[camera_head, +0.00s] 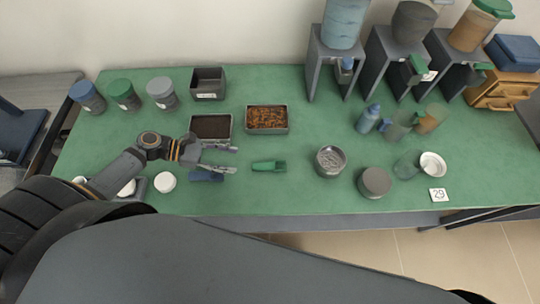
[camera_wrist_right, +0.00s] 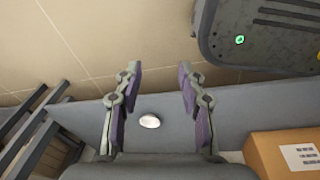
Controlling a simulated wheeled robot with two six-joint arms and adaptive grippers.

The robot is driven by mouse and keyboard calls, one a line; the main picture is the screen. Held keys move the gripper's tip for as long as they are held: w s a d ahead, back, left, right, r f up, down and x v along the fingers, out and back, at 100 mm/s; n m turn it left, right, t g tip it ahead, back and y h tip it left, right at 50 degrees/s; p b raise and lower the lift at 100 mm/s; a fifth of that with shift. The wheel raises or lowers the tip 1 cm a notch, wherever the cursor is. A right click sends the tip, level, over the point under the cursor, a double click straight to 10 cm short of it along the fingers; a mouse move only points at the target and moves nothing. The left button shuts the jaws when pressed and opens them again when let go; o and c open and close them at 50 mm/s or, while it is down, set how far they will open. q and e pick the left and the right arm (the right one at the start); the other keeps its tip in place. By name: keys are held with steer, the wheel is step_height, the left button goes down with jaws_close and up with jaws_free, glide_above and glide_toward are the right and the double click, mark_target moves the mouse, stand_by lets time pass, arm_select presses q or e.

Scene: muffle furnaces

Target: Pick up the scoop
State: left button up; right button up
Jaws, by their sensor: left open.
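A green scoop (camera_head: 268,166) lies on the green table top, right of my left gripper. A dark blue scoop-like object (camera_head: 206,177) lies just below the left gripper's fingers in the picture; the arm and fingers are close to it, and I cannot tell if they touch. My left gripper (camera_head: 232,159) is open and points right, its fingers spread with nothing between them, a short way left of the green scoop. My right gripper (camera_wrist_right: 158,80) is open and empty in the right wrist view, away from the table top.
Two trays, one with dark powder (camera_head: 210,139) and one with brown granules (camera_head: 267,130), stand behind the gripper. A metal bowl (camera_head: 331,161) and a grey round container (camera_head: 374,182) stand right of the green scoop. Jars (camera_head: 124,94) and dispensers (camera_head: 335,65) stand at the back.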

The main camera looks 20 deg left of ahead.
mark_target(261, 165)
arm_select(q)
steer(key=x, duration=0.4)
steer(key=shift+s+d+r, duration=0.15)
steer(key=shift+s+d, duration=0.05)
steer(key=shift+s, duration=0.05)
steer(key=shift+w+d+f, duration=0.2)
steer(key=shift+w+d, duration=0.05)
steer(key=shift+d, duration=0.05)
steer(key=shift+x, duration=0.75)
steer(key=x, duration=0.3)
steer(key=shift+w+d+f, duration=0.1)
steer(key=shift+w+d, duration=0.05)
steer(key=shift+d, duration=0.2)
steer(key=shift+c, duration=0.3)
arm_select(e)
steer(key=shift+s, duration=0.95)
arm_select(q)
steer(key=c, duration=1)
